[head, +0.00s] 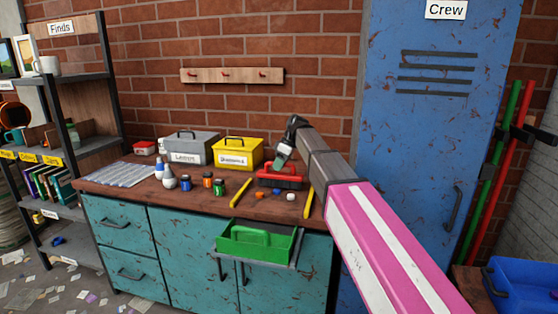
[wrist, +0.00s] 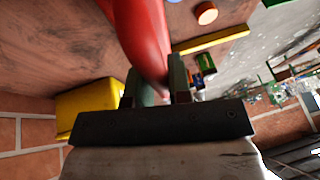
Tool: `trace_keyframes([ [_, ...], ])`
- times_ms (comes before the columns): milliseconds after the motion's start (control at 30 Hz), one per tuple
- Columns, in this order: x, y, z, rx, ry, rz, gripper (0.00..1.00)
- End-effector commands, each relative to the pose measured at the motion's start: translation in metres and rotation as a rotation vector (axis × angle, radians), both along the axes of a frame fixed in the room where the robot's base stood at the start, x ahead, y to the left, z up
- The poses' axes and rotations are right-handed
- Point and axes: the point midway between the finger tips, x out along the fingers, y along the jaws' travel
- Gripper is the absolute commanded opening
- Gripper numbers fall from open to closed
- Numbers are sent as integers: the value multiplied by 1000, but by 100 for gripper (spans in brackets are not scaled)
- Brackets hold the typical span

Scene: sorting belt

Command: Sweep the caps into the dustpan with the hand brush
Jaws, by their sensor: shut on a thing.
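The hand brush (head: 290,182) is red with a dark lower edge and is on or just above the counter; I cannot tell which. My gripper (head: 281,163) is shut on its red handle, which also runs between both fingers in the wrist view (wrist: 143,35). Several small caps lie in front of the brush: an orange cap (head: 261,195), a blue cap (head: 279,197) and a white cap (head: 291,197). An orange cap (wrist: 206,13) shows in the wrist view. The green dustpan (head: 258,243) sits below the counter's front edge. The brush's bristles are mostly hidden.
Yellow strips (head: 240,193) (head: 308,204) flank the caps. Small jars (head: 208,181) and white bottles stand left. A yellow box (head: 237,153) and a grey box (head: 191,149) stand behind. A blue locker (head: 420,130) is at right.

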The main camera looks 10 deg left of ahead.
Motion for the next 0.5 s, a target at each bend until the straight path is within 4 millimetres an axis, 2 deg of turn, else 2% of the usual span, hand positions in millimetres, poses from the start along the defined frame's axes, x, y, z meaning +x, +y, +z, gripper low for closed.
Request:
trace_keyframes([
  [100,-2,0,-10,0,1,0,0],
  [500,-38,2,-9,0,0,1,0],
])
